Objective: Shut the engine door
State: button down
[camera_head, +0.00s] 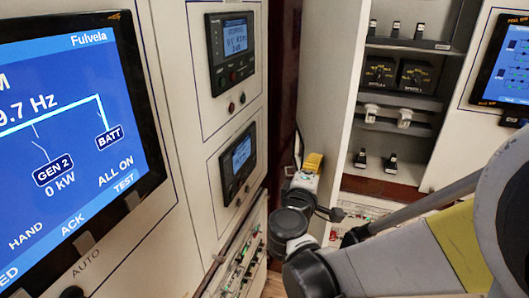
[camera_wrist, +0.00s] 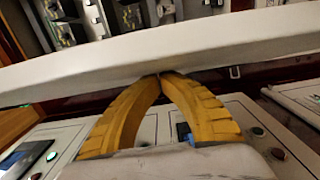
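The engine door appears to be the tall cream panel (camera_head: 328,75) standing open at the left of a cabinet with switches inside. In the wrist view its pale edge (camera_wrist: 120,62) runs across the picture as a broad band. My gripper (camera_head: 314,162) is at the lower part of the panel in the head view. In the wrist view the two curved yellow fingers of my gripper (camera_wrist: 161,76) meet at their tips, with nothing seen between them. The tips are at the band's lower edge; whether they touch it I cannot tell. No label is readable on the door.
The open cabinet (camera_head: 395,105) holds rows of switches and two dark knobs. A panel with a large blue screen (camera_head: 70,130) and two small displays (camera_head: 232,50) stands close on the left. Another screen (camera_head: 508,62) is at the right. A dark gap lies left of the door.

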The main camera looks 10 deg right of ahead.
jog(key=w+d+b, duration=0.1)
jog(key=w+d, duration=0.3)
jog(key=d, duration=1.2)
jog(key=w+d+b, duration=0.1)
jog(key=w+d, duration=0.2)
jog(key=d, duration=1.3)
jog(key=w+d+n+t+y, duration=0.2)
jog(key=w+d+n+y, duration=0.2)
jog(key=w+d, duration=1.1)
jog(key=w+y, duration=0.1)
jog(key=y, duration=0.2)
jog(key=shift+w+n, duration=0.3)
jog(key=shift+w, duration=0.05)
jog(key=shift+r, duration=0.15)
